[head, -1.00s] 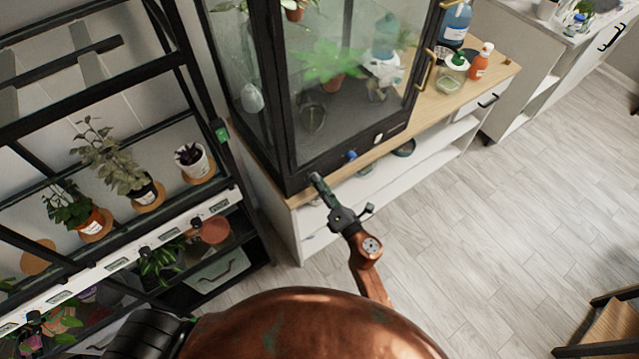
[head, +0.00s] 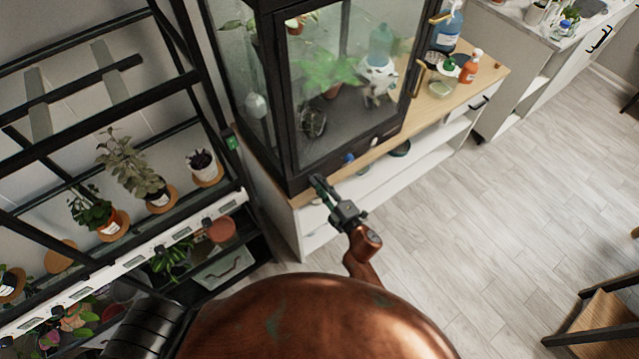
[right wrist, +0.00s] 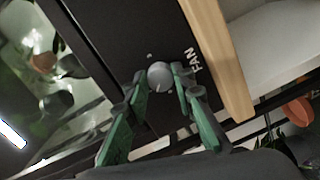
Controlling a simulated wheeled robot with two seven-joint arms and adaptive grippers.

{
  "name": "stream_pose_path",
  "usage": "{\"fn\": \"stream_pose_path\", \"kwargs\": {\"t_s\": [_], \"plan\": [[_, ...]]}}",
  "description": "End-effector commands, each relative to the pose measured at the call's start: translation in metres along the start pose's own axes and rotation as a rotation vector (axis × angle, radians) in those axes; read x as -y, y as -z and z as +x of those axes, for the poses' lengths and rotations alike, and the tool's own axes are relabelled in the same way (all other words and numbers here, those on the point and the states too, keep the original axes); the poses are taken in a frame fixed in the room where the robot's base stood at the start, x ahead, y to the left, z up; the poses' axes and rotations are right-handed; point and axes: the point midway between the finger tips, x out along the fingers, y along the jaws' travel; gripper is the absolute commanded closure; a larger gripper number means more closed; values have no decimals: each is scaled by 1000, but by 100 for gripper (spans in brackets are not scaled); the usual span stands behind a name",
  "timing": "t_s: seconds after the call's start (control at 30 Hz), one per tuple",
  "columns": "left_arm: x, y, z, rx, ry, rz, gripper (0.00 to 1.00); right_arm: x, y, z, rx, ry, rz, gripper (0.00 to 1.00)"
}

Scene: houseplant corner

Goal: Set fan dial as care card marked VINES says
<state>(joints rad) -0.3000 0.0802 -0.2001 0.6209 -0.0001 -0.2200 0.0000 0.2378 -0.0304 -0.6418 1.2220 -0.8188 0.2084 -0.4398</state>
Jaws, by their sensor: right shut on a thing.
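The fan dial (right wrist: 159,76) is a round grey knob on the black front sill of the glass plant cabinet (head: 335,160), with the word FAN (right wrist: 195,60) printed beside it. A small dark notch shows on the knob's lower edge in the right wrist view. My right gripper (right wrist: 160,82) has its green fingers on either side of the knob and is shut on it. In the head view my right gripper (head: 318,184) is at the cabinet's lower front corner and hides the dial. I cannot make out a card marked VINES. My left gripper is out of view.
A wooden counter edge (right wrist: 232,65) runs close beside the dial. A black plant rack (head: 190,205) with pots stands left. The floor at right is open.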

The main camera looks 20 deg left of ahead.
Motion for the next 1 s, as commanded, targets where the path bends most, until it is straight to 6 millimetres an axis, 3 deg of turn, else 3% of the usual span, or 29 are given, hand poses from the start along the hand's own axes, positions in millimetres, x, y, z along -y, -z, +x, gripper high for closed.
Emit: {"fn": "stream_pose_path", "kwargs": {"t_s": [0.4, 0.97, 1.0], "plan": [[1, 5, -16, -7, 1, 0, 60, 0, 0, 0, -8, 13, 185, 100], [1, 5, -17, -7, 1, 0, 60, 1, -1, 0, -9, 15, 210, 100], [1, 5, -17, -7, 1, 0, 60, 1, -1, 0, -9, 15, 210, 74]]}}
